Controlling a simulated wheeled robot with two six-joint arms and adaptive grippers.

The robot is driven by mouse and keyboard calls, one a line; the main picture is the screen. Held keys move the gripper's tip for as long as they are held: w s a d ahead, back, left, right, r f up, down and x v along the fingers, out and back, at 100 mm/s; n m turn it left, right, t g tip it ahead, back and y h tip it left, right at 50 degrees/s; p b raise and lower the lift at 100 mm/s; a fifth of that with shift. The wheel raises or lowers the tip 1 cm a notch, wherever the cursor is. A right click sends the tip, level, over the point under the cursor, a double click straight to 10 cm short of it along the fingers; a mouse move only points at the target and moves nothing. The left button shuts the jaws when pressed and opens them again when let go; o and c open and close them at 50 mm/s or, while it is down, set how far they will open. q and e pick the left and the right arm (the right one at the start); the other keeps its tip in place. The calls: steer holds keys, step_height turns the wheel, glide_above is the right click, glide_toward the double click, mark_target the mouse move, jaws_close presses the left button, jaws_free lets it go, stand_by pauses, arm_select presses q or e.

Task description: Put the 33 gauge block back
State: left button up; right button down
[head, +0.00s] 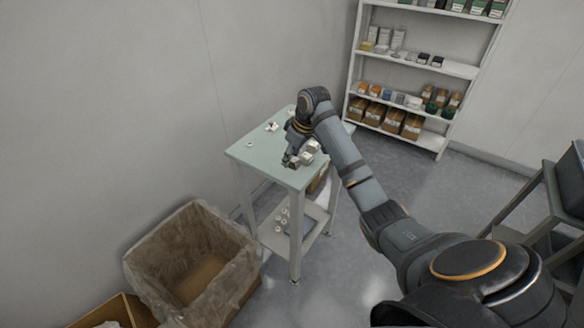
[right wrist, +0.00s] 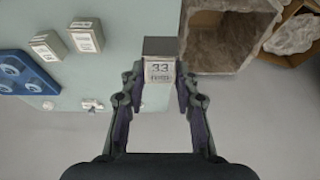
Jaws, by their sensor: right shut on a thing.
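The 33 gauge block (right wrist: 159,72) is a grey block with a white face marked 33. My right gripper (right wrist: 158,82) is shut on it, with a finger on each side. In the head view my right gripper (head: 291,158) is low over the front corner of the small pale green table (head: 262,154). I cannot tell whether the block touches the tabletop. Two similar gauge blocks stand on the table in the right wrist view, one (right wrist: 47,45) farther left and one (right wrist: 86,37) nearer the held block. My left gripper is not in view.
A blue tray (right wrist: 38,78) with round white parts lies on the table beside the blocks. Small metal parts (head: 271,127) lie at the table's far side. A lined open box (head: 190,245) stands left of the table, and a stocked shelf (head: 428,68) stands behind.

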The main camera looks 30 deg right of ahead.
mark_target(289, 172)
steer(key=shift+w+d+f, duration=0.3)
steer(key=shift+w+f, duration=0.05)
steer(key=shift+f, duration=0.15)
steer(key=shift+w+d+f, duration=0.3)
steer(key=shift+w+f, duration=0.05)
steer(key=shift+f, duration=0.15)
steer(key=shift+w+d+f, duration=0.1)
steer(key=shift+w+f, duration=0.1)
steer(key=shift+f, duration=0.05)
steer(key=shift+w+d+f+p, duration=0.15)
steer(key=shift+f+p, duration=0.3)
steer(key=shift+f, duration=1.35)
steer(key=c, duration=1)
jaws_free()
steer(key=shift+f, duration=0.1)
steer(key=v, duration=1.2)
steer(key=shift+b, duration=0.35)
